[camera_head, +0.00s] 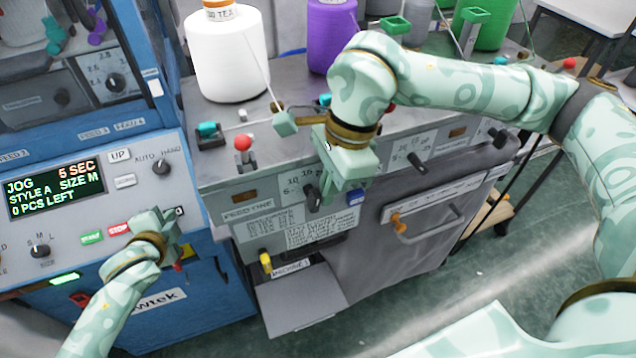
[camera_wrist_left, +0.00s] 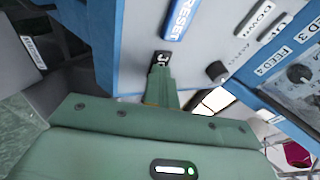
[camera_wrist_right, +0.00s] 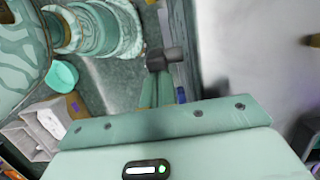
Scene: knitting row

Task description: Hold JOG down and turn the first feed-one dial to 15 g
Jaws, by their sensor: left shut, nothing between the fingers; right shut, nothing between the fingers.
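The control panel display (camera_head: 55,188) reads JOG, 5 SEC, STYLE A, SIZE M, 0 PCS LEFT. My left gripper (camera_head: 176,228) is shut at the panel's lower right. In the left wrist view its fingertips (camera_wrist_left: 161,70) are against or just in front of the black JOG button (camera_wrist_left: 162,56), covering part of its label. My right gripper (camera_head: 335,196) is shut beside the first feed-one dial (camera_head: 314,198), a black knob on the grey front. In the right wrist view the dark dial (camera_wrist_right: 168,57) is at the fingertips; contact is unclear. The dial's scale is partly hidden.
A blue RESET button (camera_wrist_left: 181,18) is beside JOG. Green and red STOP buttons (camera_head: 118,229) lie left of my left gripper. More black dials (camera_head: 417,163) are to the right. A blue button (camera_head: 355,197) sits by my right gripper. White yarn (camera_head: 228,55) stands above.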

